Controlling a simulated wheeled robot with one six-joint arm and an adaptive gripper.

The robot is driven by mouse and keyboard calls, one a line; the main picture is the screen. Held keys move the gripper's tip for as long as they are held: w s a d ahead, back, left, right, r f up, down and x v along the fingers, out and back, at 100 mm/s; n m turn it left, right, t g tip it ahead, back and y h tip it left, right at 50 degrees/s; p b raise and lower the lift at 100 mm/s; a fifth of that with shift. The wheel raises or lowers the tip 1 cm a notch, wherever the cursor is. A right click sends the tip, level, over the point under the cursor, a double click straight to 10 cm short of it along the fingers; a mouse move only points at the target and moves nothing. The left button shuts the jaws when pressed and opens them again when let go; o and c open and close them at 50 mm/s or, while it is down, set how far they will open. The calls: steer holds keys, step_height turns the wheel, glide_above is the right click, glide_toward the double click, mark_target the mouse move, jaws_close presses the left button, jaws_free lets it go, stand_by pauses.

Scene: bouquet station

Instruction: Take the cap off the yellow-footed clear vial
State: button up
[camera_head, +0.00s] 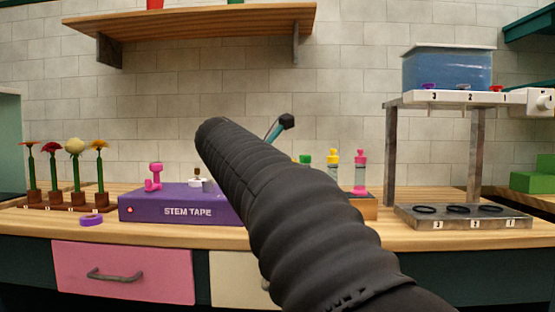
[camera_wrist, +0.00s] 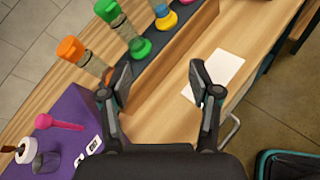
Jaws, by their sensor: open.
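A clear vial with a yellow cap (camera_head: 333,156) stands in a row behind my arm in the head view. Its lower end is hidden there. My gripper (camera_wrist: 160,68) is open and empty, below and apart from the row of vials. In the head view my arm hides most of the gripper.
An orange vial (camera_wrist: 70,48), a green vial (camera_wrist: 107,10) and a pink vial (camera_head: 360,157) stand in the same row. A purple stem tape box (camera_head: 170,206) is at the left. A white card (camera_wrist: 215,75) lies on the counter. A metal stand (camera_head: 460,217) is at the right.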

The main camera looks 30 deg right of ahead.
mark_target(333, 156)
steer(key=w+d+r+n+g+h, duration=0.1)
steer(key=w+d+r+n+h, duration=0.2)
steer(key=r, duration=0.4)
steer(key=shift+s+f+b+x, duration=0.1)
steer(key=shift+s+b+x, duration=0.1)
steer(key=shift+x, duration=2.1)
steer(key=shift+s+f+b+x, duration=0.1)
steer(key=shift+s+f+x, duration=0.05)
steer(key=shift+x, duration=2.15)
steer(key=shift+s+f+b+x, duration=0.1)
steer(key=shift+s+b+x, duration=0.1)
steer(key=shift+x, duration=2.15)
steer(key=shift+c, duration=0.2)
steer(key=c, duration=0.8)
